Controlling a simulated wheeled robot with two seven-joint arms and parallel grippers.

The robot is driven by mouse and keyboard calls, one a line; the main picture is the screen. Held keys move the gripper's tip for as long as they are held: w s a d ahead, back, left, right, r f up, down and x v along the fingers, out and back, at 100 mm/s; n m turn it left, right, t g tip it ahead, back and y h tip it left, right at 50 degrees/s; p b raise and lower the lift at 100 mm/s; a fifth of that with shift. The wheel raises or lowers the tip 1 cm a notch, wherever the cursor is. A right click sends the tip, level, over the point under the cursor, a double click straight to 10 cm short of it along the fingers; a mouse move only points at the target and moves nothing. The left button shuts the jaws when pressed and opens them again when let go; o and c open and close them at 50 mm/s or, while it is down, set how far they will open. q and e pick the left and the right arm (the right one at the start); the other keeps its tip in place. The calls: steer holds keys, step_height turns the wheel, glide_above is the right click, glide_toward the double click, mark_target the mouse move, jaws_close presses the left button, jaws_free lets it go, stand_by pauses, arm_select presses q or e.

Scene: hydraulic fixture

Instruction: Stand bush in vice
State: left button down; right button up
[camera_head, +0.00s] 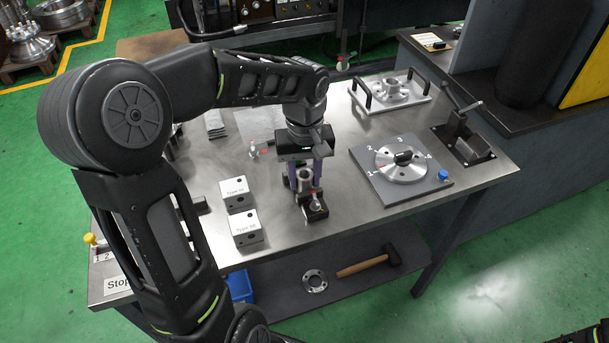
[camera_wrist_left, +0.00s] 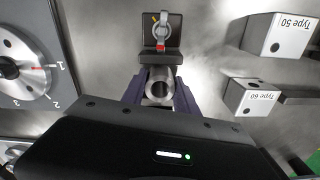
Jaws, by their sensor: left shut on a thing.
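My left gripper (camera_head: 305,182) points down over the middle of the table, its purple fingers shut on a grey metal bush (camera_head: 304,177). The bush is a hollow cylinder, upright, with its open bore facing up; it also shows between the fingers in the left wrist view (camera_wrist_left: 158,90). A black block (camera_head: 314,212) with a small silver, red-marked fitting sits right beside the bush; whether they touch is unclear. My right gripper is not in view.
Two white blocks (camera_head: 246,228) (camera_head: 236,193) stand left of the gripper. A grey plate with a numbered dial (camera_head: 402,163) lies to the right, and a handled white plate (camera_head: 391,94) behind it. A hammer (camera_head: 370,262) and a ring flange (camera_head: 314,281) lie on the lower shelf.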

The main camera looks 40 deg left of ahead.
mark_target(304, 174)
arm_select(q)
steer(key=shift+f, duration=0.2)
steer(key=c, duration=0.9)
jaws_free()
steer(key=shift+c, duration=0.2)
steer(key=shift+r, duration=0.1)
step_height(304, 174, up, 12)
steer(key=shift+r, duration=0.15)
